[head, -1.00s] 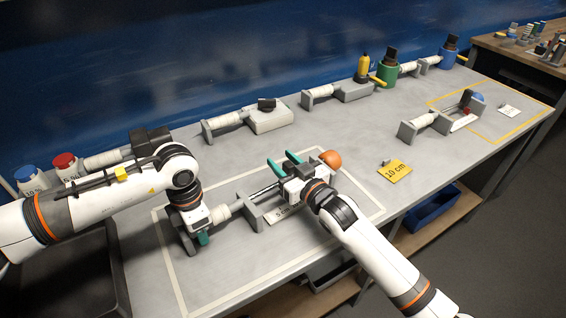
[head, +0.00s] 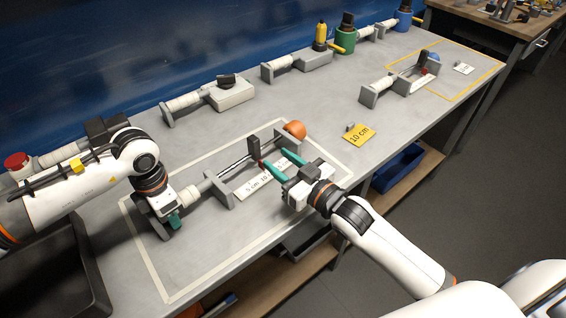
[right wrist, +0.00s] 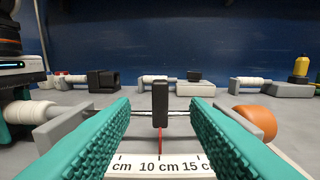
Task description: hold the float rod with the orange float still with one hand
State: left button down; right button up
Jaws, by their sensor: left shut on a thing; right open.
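The orange float (head: 295,129) sits at the far right end of the thin float rod (head: 240,164); it also shows in the right wrist view (right wrist: 255,122). A black upright block (head: 253,147) with a red pointer (head: 262,163) stands at the rod, behind the white cm scale (head: 252,188). My left gripper (head: 174,221) is shut at the left end of this unit, beside its white sleeve (head: 189,196); the exact part gripped is hidden. My right gripper (head: 281,166) is open and empty, its fingers pointing toward the black block from the front.
A yellow "10 cm" card (head: 358,135) lies to the right. More units line the back. A red-capped container (head: 17,162) is at left.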

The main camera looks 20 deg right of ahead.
jog(key=shift+s+d, duration=0.1)
jog(key=shift+s, duration=0.1)
pick_arm(q)
jog(key=c, duration=1)
grip_release()
jog(key=shift+r, duration=0.15)
notch_tip(320, 180, up, 12)
jog(key=shift+f, duration=0.1)
